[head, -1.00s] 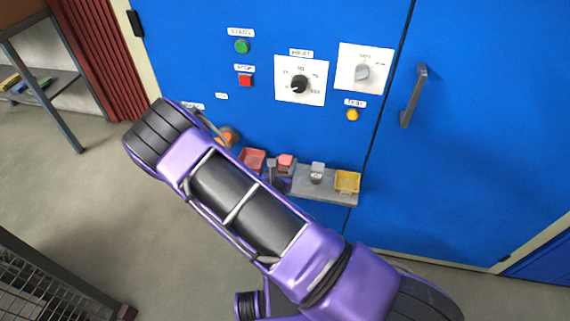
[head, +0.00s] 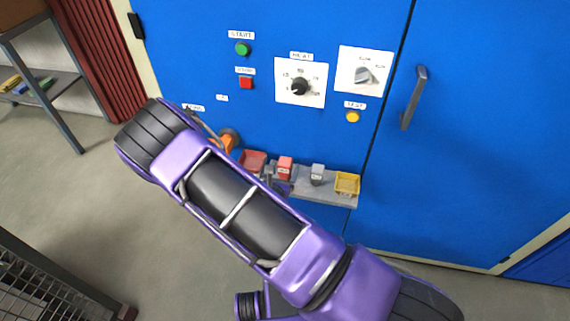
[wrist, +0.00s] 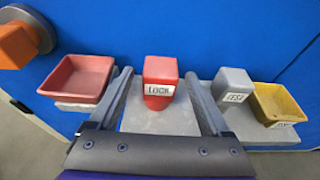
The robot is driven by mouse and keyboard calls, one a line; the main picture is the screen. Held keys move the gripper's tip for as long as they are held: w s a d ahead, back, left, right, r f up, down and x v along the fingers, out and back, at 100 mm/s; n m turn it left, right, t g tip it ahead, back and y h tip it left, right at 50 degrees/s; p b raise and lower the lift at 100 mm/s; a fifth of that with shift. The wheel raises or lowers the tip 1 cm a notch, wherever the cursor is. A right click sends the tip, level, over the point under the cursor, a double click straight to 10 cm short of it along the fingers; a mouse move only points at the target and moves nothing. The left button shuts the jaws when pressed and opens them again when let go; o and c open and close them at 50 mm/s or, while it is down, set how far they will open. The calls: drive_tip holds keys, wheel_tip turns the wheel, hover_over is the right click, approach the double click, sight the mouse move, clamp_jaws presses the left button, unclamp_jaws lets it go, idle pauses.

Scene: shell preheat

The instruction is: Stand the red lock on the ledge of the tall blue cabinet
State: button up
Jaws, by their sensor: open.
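The red lock (head: 285,168), a block with a white LOCK label, stands upright on the grey ledge (head: 325,194) of the tall blue cabinet (head: 210,20). In the wrist view the red lock (wrist: 160,72) is between the two fingers of my gripper (wrist: 160,82), with a gap on each side. The gripper is open and touches nothing that I can see. The grey ledge (wrist: 150,120) shows under and in front of the lock. In the head view my arm hides most of the gripper and the ledge's left part.
A red tray (wrist: 80,78) stands left of the lock. A grey TEST block (wrist: 234,88) and a yellow tray (wrist: 277,103) stand to the right. An orange knob (wrist: 18,42) juts out at the far left. Dials, buttons and a door handle (head: 413,98) are above.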

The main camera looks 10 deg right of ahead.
drive_tip(key=p+v, duration=0.1)
drive_tip(key=v, duration=0.8)
drive_tip(key=shift+s, duration=0.25)
drive_tip(key=shift+r, duration=0.2)
